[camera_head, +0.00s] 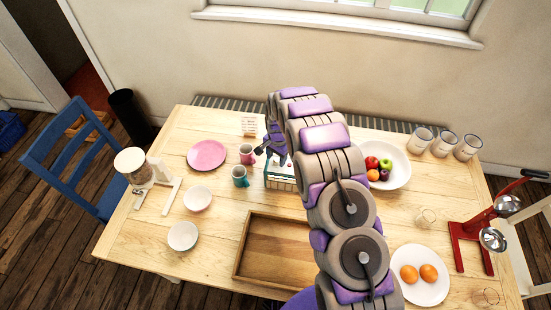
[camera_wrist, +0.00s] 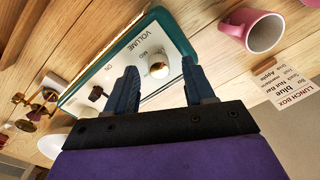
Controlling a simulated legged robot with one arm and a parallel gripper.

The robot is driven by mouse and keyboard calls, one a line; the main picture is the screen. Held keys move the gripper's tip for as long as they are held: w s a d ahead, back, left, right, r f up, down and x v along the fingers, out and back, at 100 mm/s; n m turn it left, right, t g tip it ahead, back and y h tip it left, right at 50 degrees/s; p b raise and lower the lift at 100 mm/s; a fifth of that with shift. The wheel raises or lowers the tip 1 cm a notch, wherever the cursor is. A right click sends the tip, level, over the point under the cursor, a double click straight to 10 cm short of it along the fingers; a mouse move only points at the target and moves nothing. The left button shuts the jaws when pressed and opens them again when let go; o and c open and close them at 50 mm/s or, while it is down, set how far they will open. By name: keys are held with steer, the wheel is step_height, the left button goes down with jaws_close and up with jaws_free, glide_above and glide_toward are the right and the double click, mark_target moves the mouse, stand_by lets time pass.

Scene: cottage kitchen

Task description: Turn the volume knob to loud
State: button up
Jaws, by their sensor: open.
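A radio-like box with a pale panel and teal rim (camera_wrist: 172,27) lies below my gripper in the wrist view. Its panel reads VOLUME, MID and ON. The round whitish volume knob (camera_wrist: 158,70) sits by the MID label; its exact setting is unclear. A dark switch (camera_wrist: 97,93) is near the ON label. My gripper (camera_wrist: 160,78) is open, with its two blue fingers on either side of the knob in the picture; I cannot tell if they touch it. In the head view, the box (camera_head: 281,183) is partly hidden by my arm, and my gripper (camera_head: 272,149) is above it.
A pink mug (camera_wrist: 262,36) and teal mug (camera_head: 240,177) stand left of the box in the head view. A lunch box card (camera_wrist: 296,86) stands behind. A wooden tray (camera_head: 243,247) lies in front, and a fruit plate (camera_head: 400,170) stands to the right.

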mark_target(277, 162)
step_height(277, 162, up, 16)
steer(key=shift+s+d+r, duration=0.15)
steer(key=shift+s, duration=0.1)
stand_by(0.6)
